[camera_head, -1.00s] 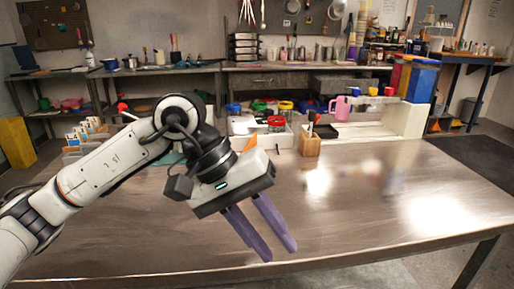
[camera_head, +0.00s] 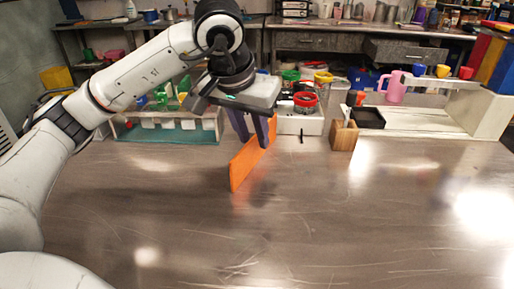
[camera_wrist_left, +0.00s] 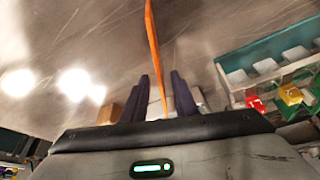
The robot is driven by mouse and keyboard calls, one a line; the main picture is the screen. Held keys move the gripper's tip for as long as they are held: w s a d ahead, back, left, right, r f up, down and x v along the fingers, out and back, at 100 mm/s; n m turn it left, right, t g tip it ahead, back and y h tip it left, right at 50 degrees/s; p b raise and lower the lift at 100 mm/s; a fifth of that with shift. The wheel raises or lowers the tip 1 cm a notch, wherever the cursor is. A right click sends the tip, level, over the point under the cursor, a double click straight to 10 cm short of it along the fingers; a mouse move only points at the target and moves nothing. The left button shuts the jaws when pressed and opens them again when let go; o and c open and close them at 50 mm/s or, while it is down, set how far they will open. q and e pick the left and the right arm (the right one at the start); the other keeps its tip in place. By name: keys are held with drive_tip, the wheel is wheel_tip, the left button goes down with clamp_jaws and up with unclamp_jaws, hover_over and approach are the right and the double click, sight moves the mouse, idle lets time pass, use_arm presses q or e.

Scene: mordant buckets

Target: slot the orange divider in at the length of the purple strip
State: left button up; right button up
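The orange divider (camera_head: 246,163) is a thin upright panel near the back of the metal table. It also shows edge-on in the left wrist view (camera_wrist_left: 153,50). My left gripper (camera_head: 256,143) points down over it with purple-grey fingers. In the left wrist view the fingers (camera_wrist_left: 160,82) stand on either side of the divider, with gaps still visible, so it is open around it. A teal-based rack (camera_head: 165,133) with pale cards or dividers in a row stands to the left, partly behind my arm. I cannot make out a purple strip. My right gripper is out of view.
A white bin (camera_head: 300,124) with colored-lid jars stands behind the divider. A wooden block holder (camera_head: 344,136), a black tray (camera_head: 368,118) and a pink jug (camera_head: 395,88) are to the right. The front of the table is clear.

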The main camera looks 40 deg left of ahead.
sight(260, 157)
use_arm(q)
drive_tip(key=x, duration=0.4)
drive_tip(key=shift+f, duration=0.25)
clamp_jaws()
